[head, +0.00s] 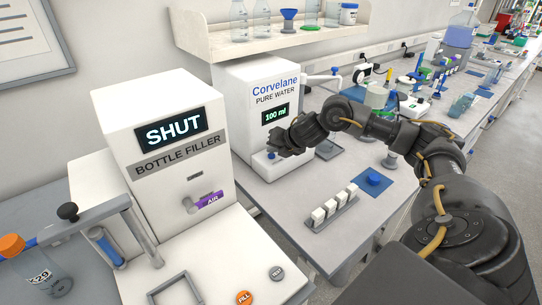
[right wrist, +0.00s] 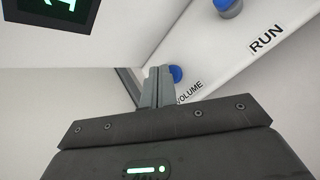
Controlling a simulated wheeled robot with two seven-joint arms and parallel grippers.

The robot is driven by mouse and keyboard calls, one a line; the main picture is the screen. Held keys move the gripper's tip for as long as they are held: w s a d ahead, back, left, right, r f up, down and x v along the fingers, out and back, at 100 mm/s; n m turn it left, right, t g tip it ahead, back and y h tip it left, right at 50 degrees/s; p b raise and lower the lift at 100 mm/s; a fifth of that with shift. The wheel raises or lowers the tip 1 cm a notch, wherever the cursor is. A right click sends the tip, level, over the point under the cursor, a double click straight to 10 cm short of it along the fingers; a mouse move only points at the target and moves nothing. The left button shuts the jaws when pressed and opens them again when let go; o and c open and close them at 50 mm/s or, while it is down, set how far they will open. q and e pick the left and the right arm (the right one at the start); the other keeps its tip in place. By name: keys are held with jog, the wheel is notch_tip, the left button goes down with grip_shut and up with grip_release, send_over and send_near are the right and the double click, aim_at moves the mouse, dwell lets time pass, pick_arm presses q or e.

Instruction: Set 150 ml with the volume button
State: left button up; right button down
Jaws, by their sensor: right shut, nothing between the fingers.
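The water dispenser (head: 240,100) is a white box marked Corvelane Pure Water, and its green display (head: 275,114) reads 100 ml. In the right wrist view, the blue volume button (right wrist: 175,73) is beside the fingertips of my right gripper (right wrist: 157,75), partly behind them. The blue run button (right wrist: 229,8) is farther off, at the top. In the head view, my right gripper (head: 274,150) is shut and empty, low in front of the dispenser. A blue button (head: 271,155) shows at its tips. I cannot tell whether the fingers touch the volume button. My left gripper is not in view.
The white bottle filler (head: 160,130), its display reading SHUT, stands to the left of the dispenser. A rack of white blocks (head: 333,209) and a blue pad (head: 374,180) lie on the bench at right. A shelf (head: 270,40) with glassware hangs above.

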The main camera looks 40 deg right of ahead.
aim_at(274, 156)
jog(key=shift+f+b, duration=0.35)
jog(key=shift+f, duration=0.1)
dwell(0.4)
jog(key=shift+r, duration=0.1)
jog(key=shift+r+p, duration=0.75)
jog(key=shift+p, duration=0.05)
notch_tip(274, 156, up, 5)
jog(key=p, duration=0.4)
jog(key=shift+r+p, duration=0.1)
jog(key=shift+p, duration=0.25)
dwell(0.6)
